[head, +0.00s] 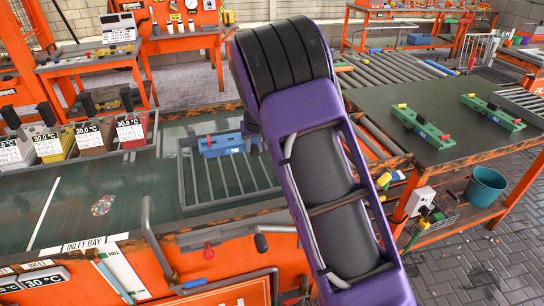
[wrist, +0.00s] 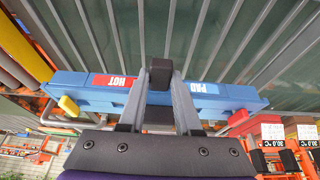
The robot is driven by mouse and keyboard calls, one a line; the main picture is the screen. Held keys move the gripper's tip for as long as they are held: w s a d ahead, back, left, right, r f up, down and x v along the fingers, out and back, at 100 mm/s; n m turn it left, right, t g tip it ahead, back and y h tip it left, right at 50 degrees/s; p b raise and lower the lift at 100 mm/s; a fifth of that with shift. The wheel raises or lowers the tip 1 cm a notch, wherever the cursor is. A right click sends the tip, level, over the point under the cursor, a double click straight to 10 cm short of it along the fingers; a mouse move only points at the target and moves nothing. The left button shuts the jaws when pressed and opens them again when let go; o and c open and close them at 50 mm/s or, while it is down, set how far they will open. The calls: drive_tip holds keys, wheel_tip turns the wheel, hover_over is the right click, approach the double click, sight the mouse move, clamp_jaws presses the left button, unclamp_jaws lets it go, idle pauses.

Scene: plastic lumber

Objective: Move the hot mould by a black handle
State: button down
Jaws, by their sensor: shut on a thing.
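The hot mould (wrist: 98,88) is a long blue bar with a red HOT label and a PAD label, and a yellow knob at its left end in the wrist view. My gripper (wrist: 158,95) is shut on the black handle (wrist: 160,72) at the bar's middle. In the head view the blue mould (head: 221,145) is over the slatted rack in the inlet bay, partly hidden by my arm. I cannot tell whether the mould rests on the rack or is raised.
Several boxes with 30.0 °C displays (head: 90,136) line the bay's left. A roller conveyor (head: 385,70) runs behind my arm. Two green moulds, one (head: 421,127) nearer and one (head: 492,112) farther, lie on the right table (head: 440,95).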

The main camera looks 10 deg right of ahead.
sight(250, 170)
drive_tip(key=shift+w+a+r, duration=0.15)
drive_tip(key=shift+w+a, duration=0.6)
drive_tip(key=shift+w, duration=0.05)
drive_tip(key=shift+b, duration=0.35)
drive_tip(key=shift+f+b, duration=2.35)
drive_tip(key=shift+f, duration=1.05)
drive_tip(key=shift+s+f+b, duration=0.1)
drive_tip(key=shift+f+b, duration=0.55)
drive_tip(key=c, duration=0.5)
unclamp_jaws()
drive_tip(key=shift+o, duration=0.6)
drive_tip(key=shift+s+f, duration=0.2)
drive_tip(key=shift+f, duration=0.05)
drive_tip(key=shift+o, duration=1.3)
